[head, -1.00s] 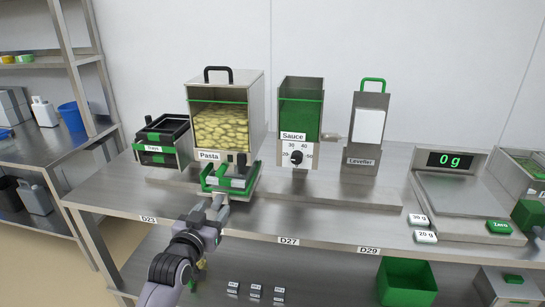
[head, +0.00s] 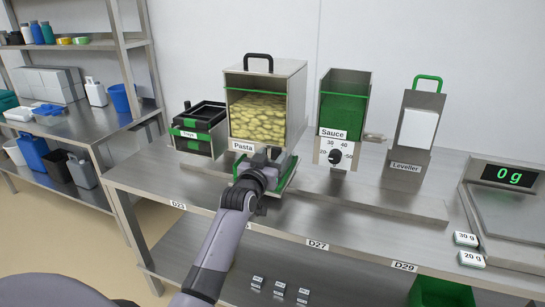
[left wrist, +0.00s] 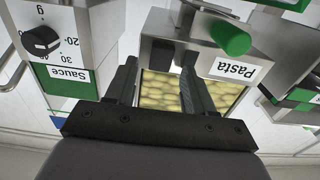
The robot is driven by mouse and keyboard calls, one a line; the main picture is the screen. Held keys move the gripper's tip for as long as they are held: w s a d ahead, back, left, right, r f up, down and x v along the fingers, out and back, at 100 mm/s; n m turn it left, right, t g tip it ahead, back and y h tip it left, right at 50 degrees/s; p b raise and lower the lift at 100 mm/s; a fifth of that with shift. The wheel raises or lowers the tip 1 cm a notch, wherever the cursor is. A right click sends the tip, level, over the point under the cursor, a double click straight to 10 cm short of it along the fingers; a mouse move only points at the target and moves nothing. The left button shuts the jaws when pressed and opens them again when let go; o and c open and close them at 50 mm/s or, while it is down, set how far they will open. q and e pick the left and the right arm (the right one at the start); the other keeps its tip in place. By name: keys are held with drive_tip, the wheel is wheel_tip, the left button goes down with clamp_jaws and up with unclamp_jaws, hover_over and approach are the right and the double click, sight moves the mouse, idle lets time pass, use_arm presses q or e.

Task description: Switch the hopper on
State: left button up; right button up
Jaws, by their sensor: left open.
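The pasta hopper (head: 300,100) is a steel box with a clear front full of pasta, a black top handle and a "Pasta" label (head: 242,146). My left gripper (head: 268,158) is in front of its lower face, right of the label, and hides that part in the head view. In the left wrist view, which is upside down, my open left gripper (left wrist: 160,82) has its two fingers apart with the hopper's lower front (left wrist: 165,48) beyond them. A green cylindrical knob (left wrist: 231,38) sticks out beside the Pasta label, outside the fingers. My right gripper is out of view.
The sauce dispenser (head: 359,97) with its black dial (head: 335,157) stands right of the hopper. Black trays (head: 200,125) stand left of it. The leveller (head: 405,165) and a scale (head: 508,225) reading 0 g are further right. The front bench top (head: 330,220) is clear.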

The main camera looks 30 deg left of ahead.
use_arm(q)
drive_tip(key=shift+w, duration=0.45)
clamp_jaws()
drive_tip(key=shift+a+f+b, duration=0.1)
drive_tip(key=shift+f+b, duration=0.2)
drive_tip(key=shift+b, duration=0.4)
drive_tip(key=shift+f+t+b, duration=0.25)
drive_tip(key=shift+t+b, duration=0.45)
drive_tip(key=shift+b, duration=0.45)
drive_tip(key=t+b, duration=0.1)
drive_tip(key=b, duration=0.2)
drive_tip(key=shift+f+y, duration=0.2)
drive_tip(key=shift+y, duration=0.1)
drive_tip(key=shift+s+t+b, duration=0.1)
drive_tip(key=shift+t+b, duration=0.6)
drive_tip(key=shift+b, duration=0.2)
drive_tip(key=shift+r+b, duration=0.15)
drive_tip(key=shift+b, duration=0.15)
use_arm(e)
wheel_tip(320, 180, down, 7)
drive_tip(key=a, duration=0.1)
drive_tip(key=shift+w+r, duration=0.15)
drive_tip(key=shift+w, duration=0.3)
